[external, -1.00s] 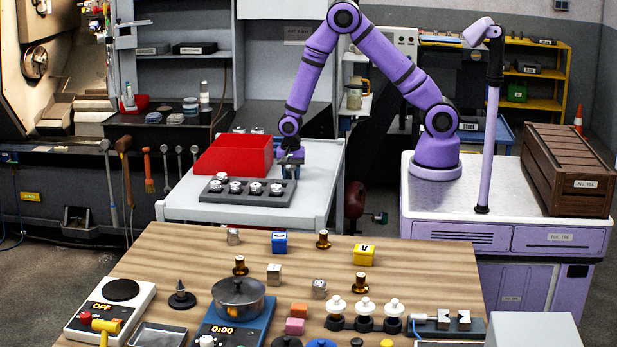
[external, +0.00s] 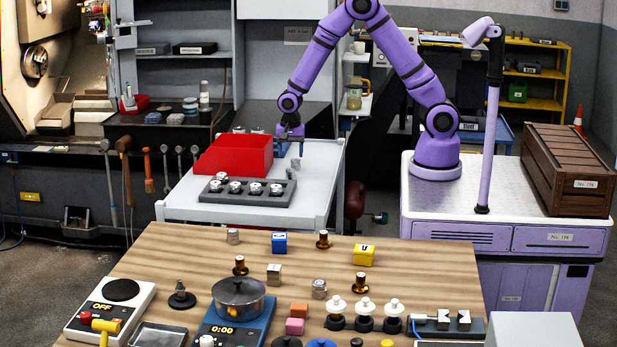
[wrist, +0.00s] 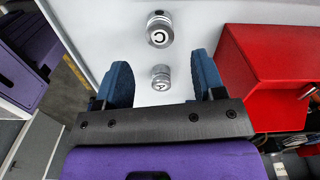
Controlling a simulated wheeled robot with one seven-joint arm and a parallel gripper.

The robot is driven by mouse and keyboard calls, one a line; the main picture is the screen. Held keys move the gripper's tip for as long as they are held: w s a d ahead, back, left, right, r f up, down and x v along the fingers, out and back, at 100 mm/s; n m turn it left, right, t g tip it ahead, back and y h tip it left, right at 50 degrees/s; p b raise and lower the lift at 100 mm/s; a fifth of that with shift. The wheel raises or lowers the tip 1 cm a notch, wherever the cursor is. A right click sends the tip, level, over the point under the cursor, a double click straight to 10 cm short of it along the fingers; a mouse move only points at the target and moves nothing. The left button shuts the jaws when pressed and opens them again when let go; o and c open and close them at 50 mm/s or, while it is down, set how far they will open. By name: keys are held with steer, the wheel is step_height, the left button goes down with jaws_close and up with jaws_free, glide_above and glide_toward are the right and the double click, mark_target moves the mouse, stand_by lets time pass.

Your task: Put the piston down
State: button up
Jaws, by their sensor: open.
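My gripper (external: 290,148) is above the white tabletop (external: 318,172), right of the red bin (external: 228,157). In the wrist view its two blue fingers (wrist: 161,72) are apart with nothing held between them. A small silver piston (wrist: 160,78) with a letter on its top stands on the white surface, seen in the gap between the fingers. A second silver piston (wrist: 160,29), marked C, stands farther up in that view.
A dark tray (external: 217,199) with several pistons lies in front of the red bin, which fills the right of the wrist view (wrist: 265,85). White tabletop is clear right of the tray. A wooden table with many items stands in front.

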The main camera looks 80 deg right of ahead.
steer(key=shift+r, duration=2.2)
step_height(320, 180, up, 9)
steer(key=n+t, duration=0.1)
steer(key=n, duration=0.2)
glide_above(291, 170)
steer(key=s, duration=0.4)
steer(key=s+d+r+n+t, duration=0.2)
steer(key=s+r+n, duration=0.2)
steer(key=s+r, duration=0.45)
steer(key=s+r+n+t, duration=0.1)
steer(key=s+r+n, duration=0.3)
steer(key=s, duration=0.5)
steer(key=s+d+r+n+t, duration=0.1)
steer(key=s+r+n, duration=0.3)
steer(key=s, duration=0.5)
steer(key=shift+r+n, duration=0.3)
steer(key=shift+n, duration=0.3)
steer(key=shift+o, duration=0.5)
